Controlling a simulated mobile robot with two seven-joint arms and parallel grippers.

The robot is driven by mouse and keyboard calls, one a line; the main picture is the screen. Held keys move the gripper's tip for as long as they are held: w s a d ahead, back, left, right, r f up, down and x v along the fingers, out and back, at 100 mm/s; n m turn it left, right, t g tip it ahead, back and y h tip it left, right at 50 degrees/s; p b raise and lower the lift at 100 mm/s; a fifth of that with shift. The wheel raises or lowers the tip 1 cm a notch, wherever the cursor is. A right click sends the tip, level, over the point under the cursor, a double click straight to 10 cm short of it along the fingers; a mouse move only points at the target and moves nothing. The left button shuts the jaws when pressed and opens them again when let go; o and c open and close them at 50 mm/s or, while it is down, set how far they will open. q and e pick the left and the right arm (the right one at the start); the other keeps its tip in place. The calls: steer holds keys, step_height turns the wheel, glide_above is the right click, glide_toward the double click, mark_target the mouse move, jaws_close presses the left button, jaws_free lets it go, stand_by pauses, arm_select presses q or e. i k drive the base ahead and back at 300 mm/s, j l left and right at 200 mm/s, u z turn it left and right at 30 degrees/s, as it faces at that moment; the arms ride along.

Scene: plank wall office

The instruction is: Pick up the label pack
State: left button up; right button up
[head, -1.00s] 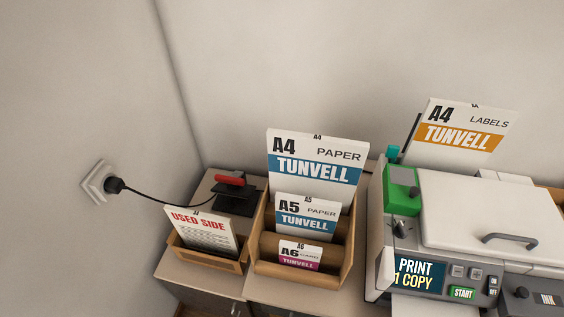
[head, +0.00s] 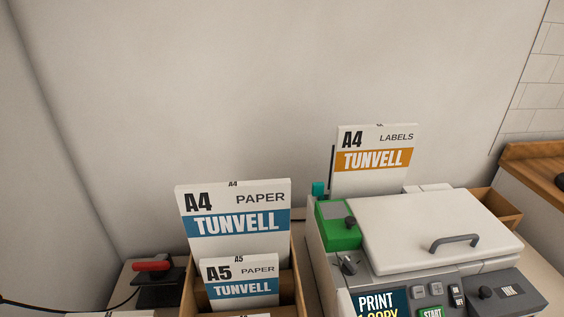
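The label pack (head: 374,160) is a white A4 pack with an orange TUNVELL band and the word LABELS. It stands upright behind the printer (head: 430,232), whose body and lid hide its lower part. A thin dark upright piece shows at its left edge. Neither of my grippers is in the head view.
Left of the printer, a wooden rack (head: 190,290) holds an A4 paper pack (head: 234,212) and an A5 paper pack (head: 240,283). A black device with a red handle (head: 152,265) sits further left. A wooden box (head: 498,206) and a wooden counter (head: 540,160) lie to the right.

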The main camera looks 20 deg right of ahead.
mark_target(369, 160)
steer(key=z, duration=1.3)
